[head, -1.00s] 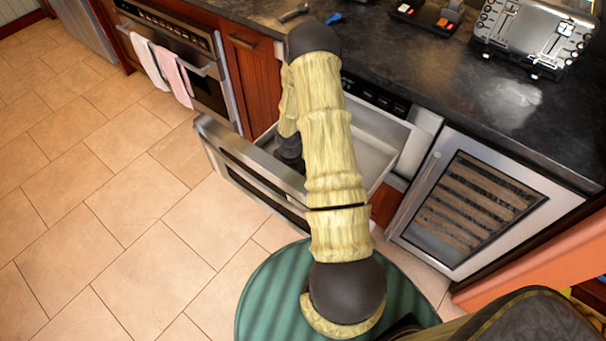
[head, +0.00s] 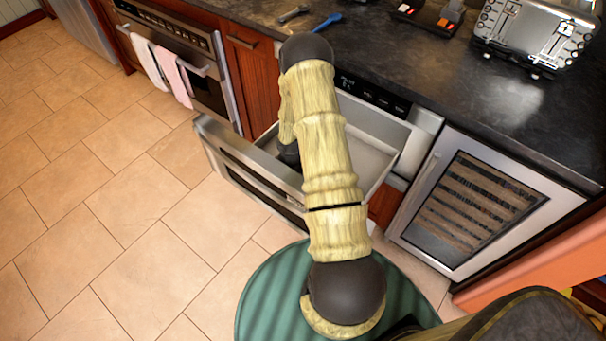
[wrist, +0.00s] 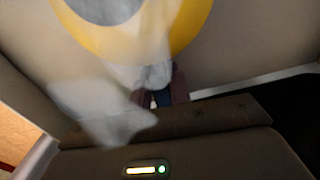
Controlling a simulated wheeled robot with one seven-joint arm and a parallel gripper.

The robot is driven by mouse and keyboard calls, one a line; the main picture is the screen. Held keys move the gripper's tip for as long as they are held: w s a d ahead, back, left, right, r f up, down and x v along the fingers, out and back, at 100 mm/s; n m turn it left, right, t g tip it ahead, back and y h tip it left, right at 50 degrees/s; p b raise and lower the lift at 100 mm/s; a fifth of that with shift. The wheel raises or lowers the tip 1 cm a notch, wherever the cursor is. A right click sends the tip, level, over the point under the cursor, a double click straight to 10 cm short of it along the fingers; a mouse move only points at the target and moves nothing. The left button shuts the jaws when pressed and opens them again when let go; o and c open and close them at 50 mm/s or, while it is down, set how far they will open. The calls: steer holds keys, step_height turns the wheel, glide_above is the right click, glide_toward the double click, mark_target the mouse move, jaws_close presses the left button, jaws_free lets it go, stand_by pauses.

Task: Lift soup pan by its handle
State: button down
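The soup pan (wrist: 190,25) shows at the top of the wrist view as a round yellow shape with a grey middle, cut off by the frame edge. A pale grey, blurred part (wrist: 155,72), which looks like its handle, runs from the pan down to my gripper (wrist: 165,97). The fingertips are at or beside this part; blur hides whether they press on it. In the head view my arm reaches into the open drawer (head: 372,158) and hides the pan and my gripper.
The drawer front (head: 245,160) stands pulled out. The dark counter (head: 420,80) lies above it, with a toaster (head: 535,35) and a blue tool (head: 327,21). A glass-fronted cooler (head: 475,205) is on the right. Towels (head: 172,75) hang at the left. The floor in front is clear.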

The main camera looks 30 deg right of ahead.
steer(key=shift+r, duration=0.1)
step_height(320, 180, up, 28)
steer(key=p, duration=0.4)
steer(key=shift+p, duration=0.35)
stand_by(0.3)
step_height(320, 180, up, 5)
steer(key=p, duration=0.5)
steer(key=shift+a, duration=0.15)
stand_by(0.4)
